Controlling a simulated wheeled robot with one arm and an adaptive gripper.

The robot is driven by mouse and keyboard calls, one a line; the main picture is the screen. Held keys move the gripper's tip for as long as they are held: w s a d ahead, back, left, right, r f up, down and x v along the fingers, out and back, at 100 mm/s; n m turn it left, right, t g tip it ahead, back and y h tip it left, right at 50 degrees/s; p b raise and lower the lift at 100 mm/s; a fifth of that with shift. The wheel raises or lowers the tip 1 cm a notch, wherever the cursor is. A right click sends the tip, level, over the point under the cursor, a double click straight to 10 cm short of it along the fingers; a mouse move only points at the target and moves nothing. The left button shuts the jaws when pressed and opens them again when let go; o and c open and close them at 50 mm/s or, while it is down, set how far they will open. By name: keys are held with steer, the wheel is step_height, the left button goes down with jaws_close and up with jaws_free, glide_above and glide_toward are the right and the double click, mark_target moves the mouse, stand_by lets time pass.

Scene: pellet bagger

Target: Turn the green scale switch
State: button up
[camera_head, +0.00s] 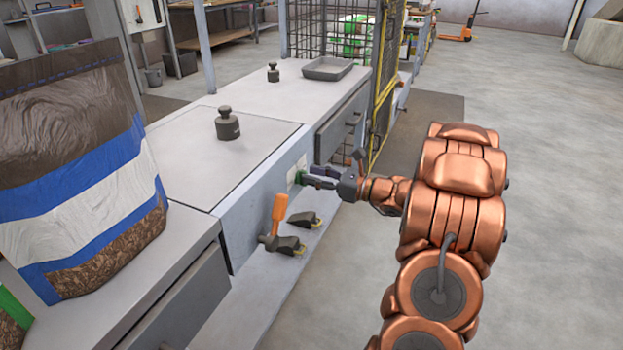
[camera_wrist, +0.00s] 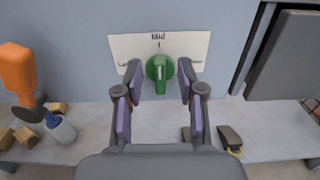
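The green scale switch (camera_wrist: 160,73) is a round knob with a lever-like grip on a white label plate (camera_wrist: 189,45) on the grey cabinet front. The label reads "Mid" above the knob, with a mark under the word; the side words are too small to read. My gripper (camera_wrist: 160,82) is open, with one finger on each side of the knob and gaps showing between fingers and knob. In the head view my gripper (camera_head: 306,177) reaches the cabinet front, and the green switch (camera_head: 299,177) shows only in part behind the fingers.
Black weights (camera_head: 227,124) and a grey tray (camera_head: 328,68) sit on the cabinet top. A large bag (camera_head: 75,160) stands at left. Floor at right is clear.

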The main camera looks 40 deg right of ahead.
steer(key=shift+w+a, duration=0.3)
steer(key=shift+w, duration=0.2)
jaws_close()
